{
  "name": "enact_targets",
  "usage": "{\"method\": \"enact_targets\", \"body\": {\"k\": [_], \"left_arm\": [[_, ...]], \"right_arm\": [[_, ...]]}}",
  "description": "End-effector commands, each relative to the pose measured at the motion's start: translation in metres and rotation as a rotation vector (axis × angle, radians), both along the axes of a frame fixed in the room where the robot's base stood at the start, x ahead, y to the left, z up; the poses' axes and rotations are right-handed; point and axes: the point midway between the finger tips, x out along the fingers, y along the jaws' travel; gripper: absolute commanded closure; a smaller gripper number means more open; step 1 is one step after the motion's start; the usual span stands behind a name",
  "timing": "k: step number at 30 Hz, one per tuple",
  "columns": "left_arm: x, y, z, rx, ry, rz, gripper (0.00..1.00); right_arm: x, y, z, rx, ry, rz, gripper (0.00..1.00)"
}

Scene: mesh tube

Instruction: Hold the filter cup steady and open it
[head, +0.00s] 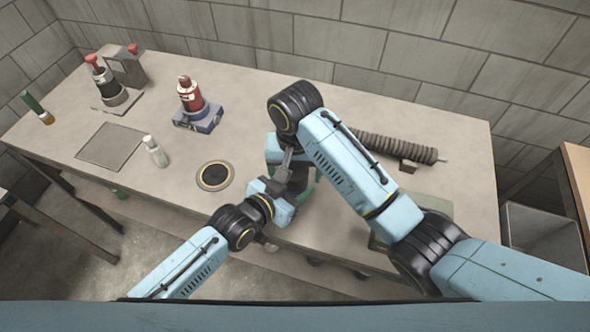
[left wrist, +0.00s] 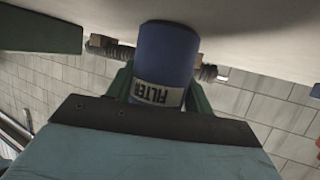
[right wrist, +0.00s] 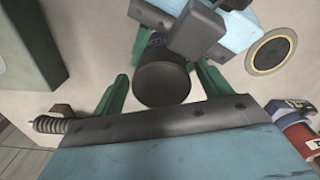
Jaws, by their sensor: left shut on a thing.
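The filter cup (left wrist: 165,55) is a blue cylinder with a white "FILTER" label, upside down in the left wrist view. My left gripper (left wrist: 160,88) is shut on it, green fingers on either side. In the right wrist view the cup's round dark end (right wrist: 162,82) lies between the green fingers of my right gripper (right wrist: 165,92). These fingers stand apart, with a narrow gap visible beside the dark end. In the head view both grippers meet near the table's front edge, the right one (head: 301,176) above; the arms hide the cup.
A ridged tube (head: 395,148) lies at the back right, with a green box (head: 437,212) in front. A round dark disc (head: 214,176) is set left of the grippers. A red bottle on a blue base (head: 198,118), a small clear bottle (head: 156,152) and a grey plate (head: 110,146) stand further left.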

Motion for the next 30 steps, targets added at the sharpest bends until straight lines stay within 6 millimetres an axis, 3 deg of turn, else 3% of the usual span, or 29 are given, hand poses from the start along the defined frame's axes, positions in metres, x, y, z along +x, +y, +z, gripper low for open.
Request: {"method": "enact_targets", "body": {"k": [5,15,20,30], "left_arm": [[0.0,0.0,0.0,0.0,0.0,-0.001,1.0],[0.0,-0.001,0.0,0.0,0.0,-0.001,1.0],[0.0,-0.001,0.0,0.0,0.0,-0.001,1.0],[0.0,-0.001,0.0,0.0,0.0,-0.001,1.0]], "right_arm": [[0.0,0.001,0.001,0.002,0.0,0.001,0.22],[0.001,0.001,0.041,0.002,-0.003,0.001,0.22],[0.0,0.0,0.047,0.001,0.0,-0.007,0.26],[0.002,0.001,0.074,0.005,-0.008,-0.209,0.26]]}}
